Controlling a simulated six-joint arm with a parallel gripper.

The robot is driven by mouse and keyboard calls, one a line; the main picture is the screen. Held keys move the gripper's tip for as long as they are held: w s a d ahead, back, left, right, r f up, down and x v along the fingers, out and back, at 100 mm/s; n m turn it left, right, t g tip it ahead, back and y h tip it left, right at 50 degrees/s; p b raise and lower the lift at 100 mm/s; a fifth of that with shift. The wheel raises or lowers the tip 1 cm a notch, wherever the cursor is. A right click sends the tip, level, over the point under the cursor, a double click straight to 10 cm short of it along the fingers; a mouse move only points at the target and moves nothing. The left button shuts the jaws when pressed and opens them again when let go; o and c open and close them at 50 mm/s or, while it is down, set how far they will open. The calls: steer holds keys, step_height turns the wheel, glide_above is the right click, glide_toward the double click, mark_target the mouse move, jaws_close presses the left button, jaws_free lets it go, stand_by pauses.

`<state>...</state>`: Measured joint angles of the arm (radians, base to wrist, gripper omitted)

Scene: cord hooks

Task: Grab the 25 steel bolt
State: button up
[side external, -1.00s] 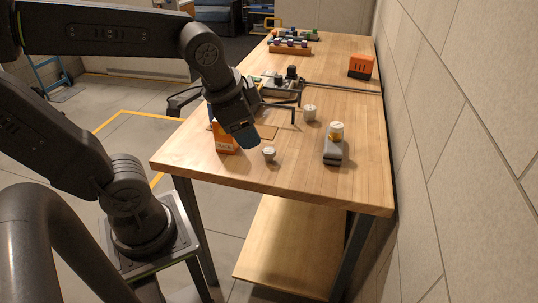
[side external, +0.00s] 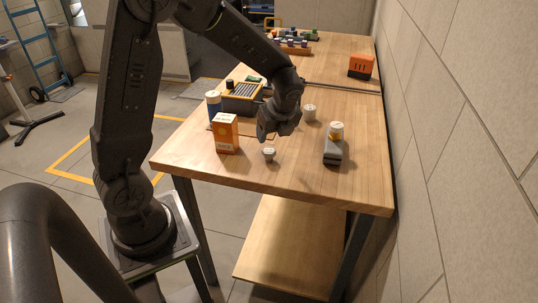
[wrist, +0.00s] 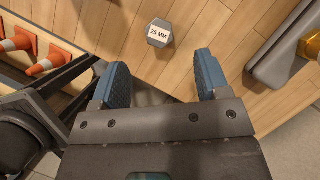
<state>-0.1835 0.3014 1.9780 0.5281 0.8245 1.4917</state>
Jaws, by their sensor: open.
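The steel bolt marked "25 MM" (wrist: 159,33) shows its grey hexagonal head in the wrist view, at top centre on the wooden table. My gripper (wrist: 162,80) has its two blue fingers apart with nothing between them. The bolt lies ahead of the fingertips, apart from them. In the side external view my gripper (side external: 270,136) hangs above the table. Two small grey pieces stand near it, a nearer one (side external: 268,154) and a farther one (side external: 309,113); I cannot tell which is marked 25.
An orange box (side external: 226,134) and a blue bottle with a white cap (side external: 214,104) stand left. A grey block (side external: 333,152) bearing a yellow-and-white piece (side external: 336,131) stands right.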

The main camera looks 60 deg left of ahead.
mark_target(269, 150)
steer(key=x, duration=0.4)
steer(key=shift+f, duration=0.1)
steer(key=shift+d+x, duration=0.15)
steer(key=shift+x, duration=1.15)
steer(key=shift+d+x, duration=0.15)
steer(key=shift+x, duration=1.15)
steer(key=shift+s, duration=0.15)
steer(key=c, duration=1.1)
steer(key=shift+o, duration=0.2)
